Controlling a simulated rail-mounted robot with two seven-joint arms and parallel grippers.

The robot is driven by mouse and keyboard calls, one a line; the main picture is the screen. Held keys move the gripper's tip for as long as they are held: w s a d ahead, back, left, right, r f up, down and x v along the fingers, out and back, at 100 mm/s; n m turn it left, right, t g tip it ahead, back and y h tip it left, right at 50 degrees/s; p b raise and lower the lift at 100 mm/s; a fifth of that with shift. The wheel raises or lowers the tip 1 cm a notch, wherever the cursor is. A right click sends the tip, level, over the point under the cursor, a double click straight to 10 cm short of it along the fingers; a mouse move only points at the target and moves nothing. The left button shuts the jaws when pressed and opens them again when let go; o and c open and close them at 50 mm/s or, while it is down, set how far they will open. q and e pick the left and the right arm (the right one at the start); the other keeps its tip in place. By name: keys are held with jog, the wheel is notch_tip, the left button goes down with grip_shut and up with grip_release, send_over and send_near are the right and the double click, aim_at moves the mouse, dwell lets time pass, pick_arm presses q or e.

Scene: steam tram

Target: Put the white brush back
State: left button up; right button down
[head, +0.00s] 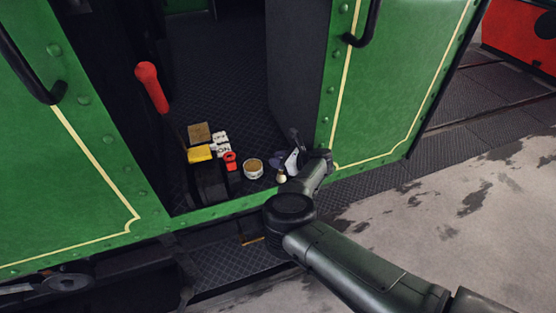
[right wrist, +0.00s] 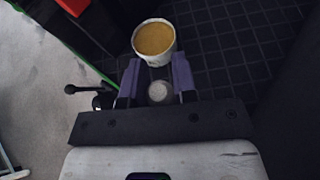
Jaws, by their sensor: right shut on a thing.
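My right gripper (head: 279,161) is low over the tram's floor, at the right side of the doorway. In the right wrist view, its two purple fingers (right wrist: 156,82) are shut on a pale round-ended thing (right wrist: 159,93), which seems to be the white brush. A small cream part (head: 281,176) of it shows below the gripper in the head view; the rest is hidden. A white pot (head: 253,169) with tan contents stands just left of the gripper. It also shows just beyond the fingertips in the right wrist view (right wrist: 154,42). My left gripper is not in view.
Left of the pot are a red ring-like thing (head: 230,160), white lettered pieces (head: 221,144), a yellow block (head: 199,153), a brown block (head: 199,132) and a black box (head: 210,183). A red-handled lever (head: 151,86) stands behind. The floor (head: 235,95) farther in is clear.

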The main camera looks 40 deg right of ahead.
jog(key=shift+f, duration=0.1)
jog(key=c, duration=0.9)
grip_release()
